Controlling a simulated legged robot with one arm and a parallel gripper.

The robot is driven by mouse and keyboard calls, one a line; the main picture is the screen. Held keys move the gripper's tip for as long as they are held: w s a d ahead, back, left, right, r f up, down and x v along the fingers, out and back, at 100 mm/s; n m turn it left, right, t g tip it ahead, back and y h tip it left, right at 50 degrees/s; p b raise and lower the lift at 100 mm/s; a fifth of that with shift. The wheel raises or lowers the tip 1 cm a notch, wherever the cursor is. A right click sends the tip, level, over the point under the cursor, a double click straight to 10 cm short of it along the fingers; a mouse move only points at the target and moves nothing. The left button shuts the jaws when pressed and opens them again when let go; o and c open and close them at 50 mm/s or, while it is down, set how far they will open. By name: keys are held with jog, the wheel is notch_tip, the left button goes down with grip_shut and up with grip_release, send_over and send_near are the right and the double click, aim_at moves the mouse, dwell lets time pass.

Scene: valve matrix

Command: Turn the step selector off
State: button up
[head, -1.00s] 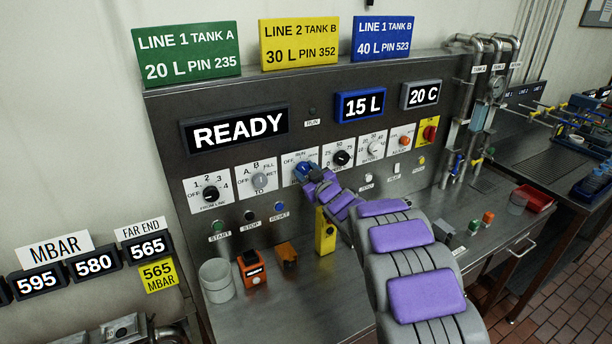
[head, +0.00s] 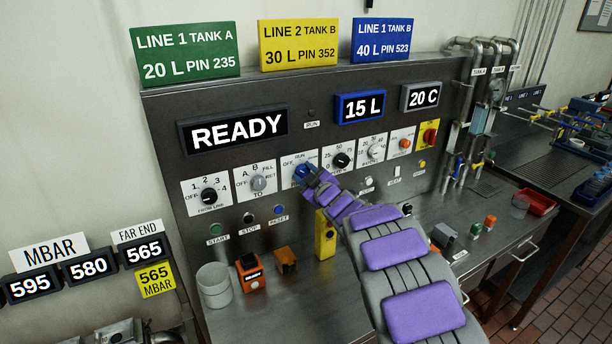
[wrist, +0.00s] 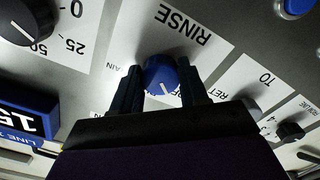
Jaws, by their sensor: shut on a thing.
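The step selector is a blue round knob (head: 301,170) on a white plate, in the middle of the row of dials on the steel panel. "OFF" and "RUN" show on its plate in the head view. In the wrist view the knob (wrist: 160,72) sits between my two dark fingers, with a short white mark on its lower right side. "RINSE" is printed on the plate there. My gripper (wrist: 161,84) is shut on the knob. In the head view my gripper (head: 308,178) covers the lower right part of the plate.
Start, stop and reset buttons (head: 278,210) sit below. A yellow block (head: 325,236) stands on the counter under my arm. The display reads READY (head: 237,130).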

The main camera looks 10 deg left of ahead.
jog(key=o, duration=1.1)
jog(key=shift+a, duration=0.15)
jog(key=shift+c, duration=0.2)
jog(key=p+v, duration=0.2)
jog(key=v, duration=1.5)
jog(key=shift+p, duration=0.35)
jog(key=shift+s+f, duration=0.1)
